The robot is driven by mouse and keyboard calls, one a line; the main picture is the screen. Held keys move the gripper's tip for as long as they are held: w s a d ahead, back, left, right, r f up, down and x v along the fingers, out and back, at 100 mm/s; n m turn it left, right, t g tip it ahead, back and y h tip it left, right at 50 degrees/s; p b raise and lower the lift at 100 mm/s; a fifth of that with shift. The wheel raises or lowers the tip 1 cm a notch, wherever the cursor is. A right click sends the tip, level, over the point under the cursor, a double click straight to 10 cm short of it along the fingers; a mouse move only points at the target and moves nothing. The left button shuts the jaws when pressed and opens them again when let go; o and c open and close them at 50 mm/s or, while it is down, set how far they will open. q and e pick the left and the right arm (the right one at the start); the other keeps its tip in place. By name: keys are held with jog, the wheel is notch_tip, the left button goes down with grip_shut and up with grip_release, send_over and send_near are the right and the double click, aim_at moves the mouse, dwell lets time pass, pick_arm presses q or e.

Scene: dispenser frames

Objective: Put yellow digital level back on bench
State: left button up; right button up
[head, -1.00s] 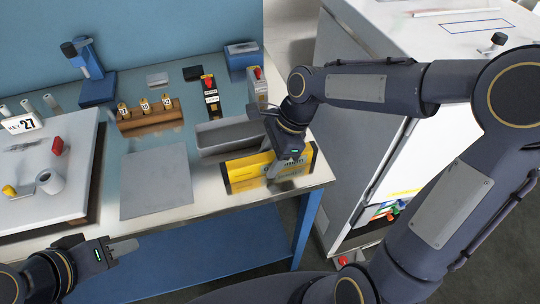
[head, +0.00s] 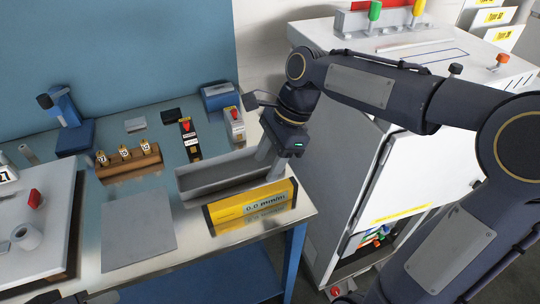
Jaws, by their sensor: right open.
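The yellow digital level (head: 232,208) stands on the bench (head: 190,240) near its front right edge, in front of a grey open tray (head: 190,183). Its display reads 0.0 mm/m and faces me. My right gripper (head: 268,168) is open and empty, just above and behind the right end of the level, apart from it as far as I can tell. My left gripper (head: 100,297) shows only in part at the bottom left edge; whether it is open is unclear.
A wooden block with numbered tags (head: 135,162) and a flat grey plate (head: 138,235) lie to the left. A white cabinet (head: 345,170) stands right of the bench. A blue box (head: 218,96) sits at the back.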

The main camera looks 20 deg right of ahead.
jog(key=s+d+f+n+t, duration=0.2)
jog(key=s+n+t, duration=0.1)
jog(key=s+n, duration=0.5)
jog(key=s+d+f+n+t, duration=0.2)
jog(key=s+f+n, duration=0.1)
jog(key=s+n, duration=0.5)
jog(key=shift+s+d+t+h, duration=0.2)
jog(key=shift+d+t+h, duration=0.1)
jog(key=shift+d+t, duration=0.1)
dwell(0.3)
